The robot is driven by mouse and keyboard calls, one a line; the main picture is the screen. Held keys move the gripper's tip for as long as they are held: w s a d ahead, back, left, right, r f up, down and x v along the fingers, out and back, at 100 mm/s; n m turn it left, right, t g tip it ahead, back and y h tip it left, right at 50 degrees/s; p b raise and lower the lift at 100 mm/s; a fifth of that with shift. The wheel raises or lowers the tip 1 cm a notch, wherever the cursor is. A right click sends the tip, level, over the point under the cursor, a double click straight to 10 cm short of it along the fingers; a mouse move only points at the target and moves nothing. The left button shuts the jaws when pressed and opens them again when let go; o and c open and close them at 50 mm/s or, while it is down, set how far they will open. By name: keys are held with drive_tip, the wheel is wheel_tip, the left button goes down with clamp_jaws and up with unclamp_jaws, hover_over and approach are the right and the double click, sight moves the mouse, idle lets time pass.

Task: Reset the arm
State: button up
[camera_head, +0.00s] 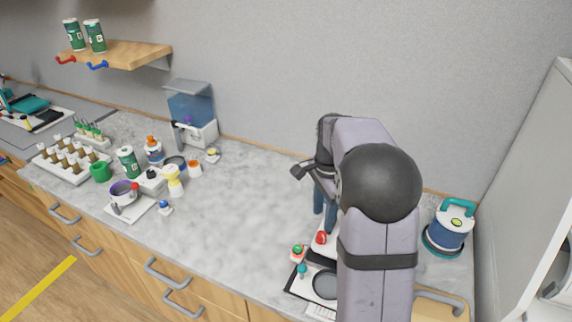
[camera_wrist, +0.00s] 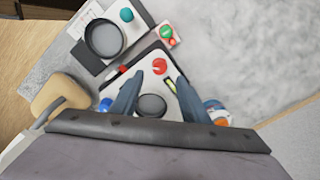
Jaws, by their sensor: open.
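My gripper (camera_head: 325,217) points down over the right part of the counter, partly hidden by my own arm. In the wrist view its two blue fingers (camera_wrist: 160,78) are spread apart with nothing held between them. Below them is a white device with a round grey plate (camera_wrist: 151,106) and a red knob (camera_wrist: 159,66). The red knob (camera_head: 321,238) also shows just below the fingers in the head view. I cannot tell the exact gap between fingers and device.
A second device with a dark round dish (camera_wrist: 104,38) and teal knob (camera_wrist: 126,14) stands beside it, near a small green-and-red button box (camera_wrist: 167,34). A blue-and-white canister (camera_head: 450,228) stands at right. Bottles and racks crowd the left; the middle counter (camera_head: 235,225) is clear.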

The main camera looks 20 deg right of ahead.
drive_tip(key=s+a+n, duration=0.2)
drive_tip(key=a+n, duration=0.1)
drive_tip(key=s+a+f+n, duration=0.1)
drive_tip(key=s+a+n, duration=0.1)
drive_tip(key=s+a, duration=0.1)
drive_tip(key=s+a+n, duration=0.2)
drive_tip(key=a+n, duration=0.1)
drive_tip(key=shift+s+f+n, duration=0.3)
drive_tip(key=shift+s+f, duration=0.1)
drive_tip(key=s+a+f+n, duration=0.3)
drive_tip(key=s+a+n, duration=0.3)
drive_tip(key=s+n, duration=0.3)
drive_tip(key=shift+s+f, duration=0.4)
drive_tip(key=shift+s, duration=0.75)
